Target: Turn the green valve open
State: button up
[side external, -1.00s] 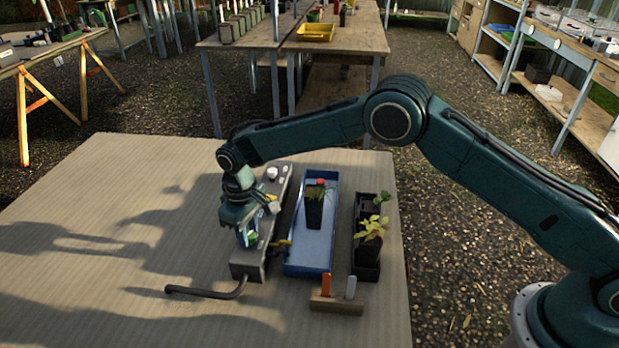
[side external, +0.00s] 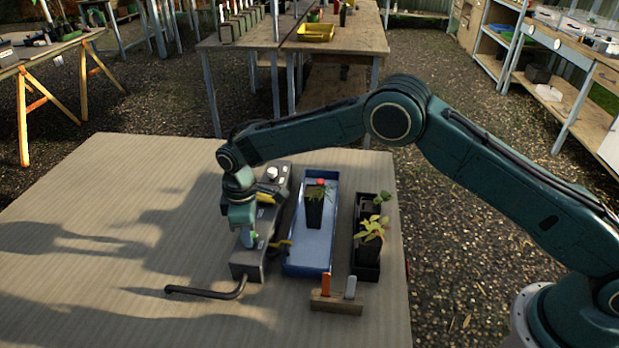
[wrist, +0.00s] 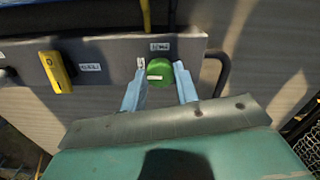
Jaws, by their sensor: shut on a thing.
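The green valve (wrist: 160,72) is a round knob on a long grey box (wrist: 110,57), near the box's right end in the wrist view. A small pale mark shows on the knob. My gripper (wrist: 160,84) has its two light blue fingers on either side of the knob and is shut on it. In the side external view my gripper (side external: 249,238) points down onto the near half of the grey box (side external: 246,266), and the knob is mostly hidden by the fingers.
A yellow handle (wrist: 55,71) stands on the same box, left of the valve. A bent dark pipe (side external: 205,293) leaves the box's near end. A blue tray (side external: 312,245) with a potted plant (side external: 314,207) and a black planter (side external: 367,262) stand to the right. The table's left side is clear.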

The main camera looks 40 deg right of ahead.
jog(key=o, duration=1)
jog(key=shift+c, duration=0.2)
jog(key=shift+r, duration=0.1)
notch_tip(320, 180, up, 14)
dwell(0.3)
